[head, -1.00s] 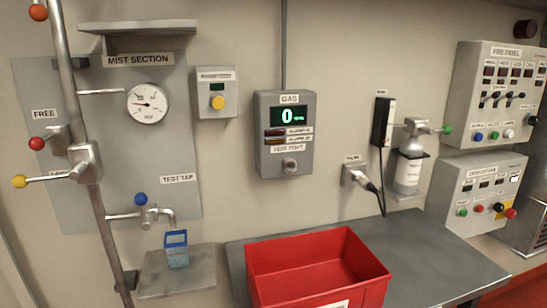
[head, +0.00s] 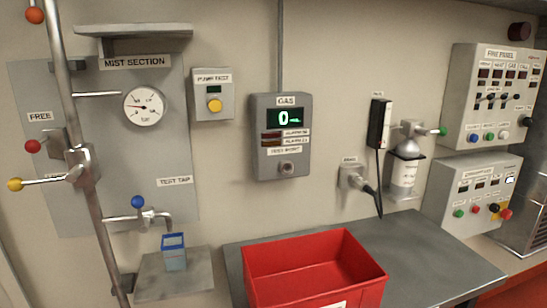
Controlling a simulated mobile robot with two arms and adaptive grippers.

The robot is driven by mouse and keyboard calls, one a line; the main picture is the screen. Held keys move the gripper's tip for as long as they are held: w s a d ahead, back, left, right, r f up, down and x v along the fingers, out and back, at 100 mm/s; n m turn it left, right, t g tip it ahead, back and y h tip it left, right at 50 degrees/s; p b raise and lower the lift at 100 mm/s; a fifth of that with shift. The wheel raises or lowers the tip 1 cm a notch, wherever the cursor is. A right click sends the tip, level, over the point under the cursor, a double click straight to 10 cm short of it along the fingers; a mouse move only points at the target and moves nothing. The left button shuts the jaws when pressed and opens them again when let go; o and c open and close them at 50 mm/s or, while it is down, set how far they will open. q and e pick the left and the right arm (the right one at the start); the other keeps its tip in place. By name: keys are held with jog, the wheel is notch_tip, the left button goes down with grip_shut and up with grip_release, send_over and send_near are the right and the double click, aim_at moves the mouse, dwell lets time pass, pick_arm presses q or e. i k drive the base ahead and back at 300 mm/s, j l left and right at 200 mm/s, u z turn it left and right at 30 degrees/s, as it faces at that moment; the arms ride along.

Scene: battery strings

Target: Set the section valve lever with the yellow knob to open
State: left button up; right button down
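The section valve lever with the yellow knob (head: 15,184) is at the far left of the head view. Its rod runs nearly level from the knob to a valve body (head: 80,166) on a slanted grey pipe. The label behind the valve is mostly hidden by the pipe and valve. A second lever with a red knob (head: 33,146) sits just above, beside a label reading FREE. Neither of my grippers shows in the head view.
An orange-red knob (head: 34,15) is at the top of the pipe. A pressure gauge (head: 144,108), a blue-knobbed test tap (head: 138,202) and a blue-rimmed cup (head: 174,252) are right of the pipe. A red bin (head: 315,270) stands on the grey table (head: 430,255).

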aim_at(16, 183)
jog(key=u, duration=1.3)
